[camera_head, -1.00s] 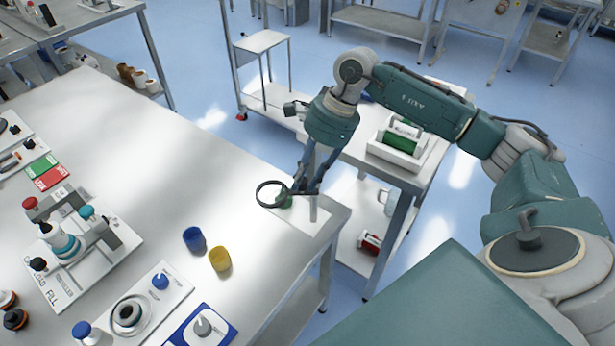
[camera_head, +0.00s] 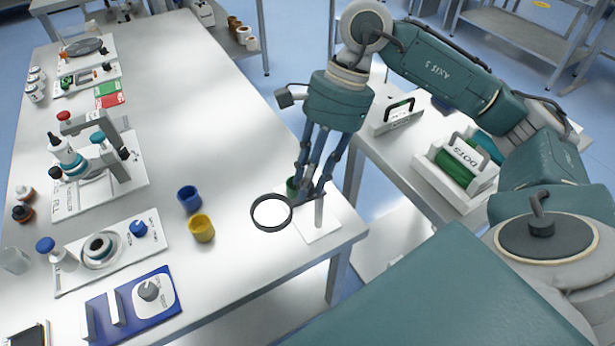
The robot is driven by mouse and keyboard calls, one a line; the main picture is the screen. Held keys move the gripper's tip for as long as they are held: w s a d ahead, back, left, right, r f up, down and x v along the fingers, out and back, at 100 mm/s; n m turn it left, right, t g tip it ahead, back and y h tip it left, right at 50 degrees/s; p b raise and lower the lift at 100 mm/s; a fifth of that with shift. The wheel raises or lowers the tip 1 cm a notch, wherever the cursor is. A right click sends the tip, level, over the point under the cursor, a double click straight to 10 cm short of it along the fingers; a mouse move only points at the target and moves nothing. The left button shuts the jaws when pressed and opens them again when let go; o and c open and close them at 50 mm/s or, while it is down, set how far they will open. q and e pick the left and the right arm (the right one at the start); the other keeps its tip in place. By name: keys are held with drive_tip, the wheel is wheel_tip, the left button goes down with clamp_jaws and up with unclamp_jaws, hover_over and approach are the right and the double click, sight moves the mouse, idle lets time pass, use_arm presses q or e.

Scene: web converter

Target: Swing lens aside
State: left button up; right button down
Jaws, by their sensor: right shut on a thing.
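The lens (camera_head: 271,213) is a round pane in a dark ring, at the right end of the white table. Its short dark arm runs right to a white post on a square white base (camera_head: 318,234). My right gripper (camera_head: 306,198) comes down from above and is shut on the lens arm, between ring and post. The left gripper is not in view.
A blue cup (camera_head: 189,199) and a yellow cup (camera_head: 202,228) stand left of the lens. A blue panel with a knob (camera_head: 148,290) lies at the front. A filling stand (camera_head: 97,170) is further left. A side table with a green-roll tray (camera_head: 455,168) stands right.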

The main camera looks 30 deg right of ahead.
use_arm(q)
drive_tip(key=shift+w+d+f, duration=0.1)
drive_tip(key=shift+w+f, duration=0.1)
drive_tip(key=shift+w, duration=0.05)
use_arm(e)
drive_tip(key=shift+w+a+r+n, duration=0.1)
drive_tip(key=shift+a+r+n, duration=0.1)
drive_tip(key=shift+r+n, duration=0.15)
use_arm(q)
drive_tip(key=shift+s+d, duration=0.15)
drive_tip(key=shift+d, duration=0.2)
use_arm(e)
drive_tip(key=c, duration=1.5)
unclamp_jaws()
drive_tip(key=shift+a, duration=0.1)
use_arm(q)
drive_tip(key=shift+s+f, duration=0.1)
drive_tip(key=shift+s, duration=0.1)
use_arm(e)
drive_tip(key=shift+o, duration=0.2)
drive_tip(key=shift+a+f, duration=0.1)
drive_tip(key=shift+a, duration=0.05)
drive_tip(key=shift+d, duration=0.2)
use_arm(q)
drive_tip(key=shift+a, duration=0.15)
use_arm(e)
drive_tip(key=v, duration=1.1)
drive_tip(key=shift+r, duration=0.5)
drive_tip(key=shift+a, duration=0.1)
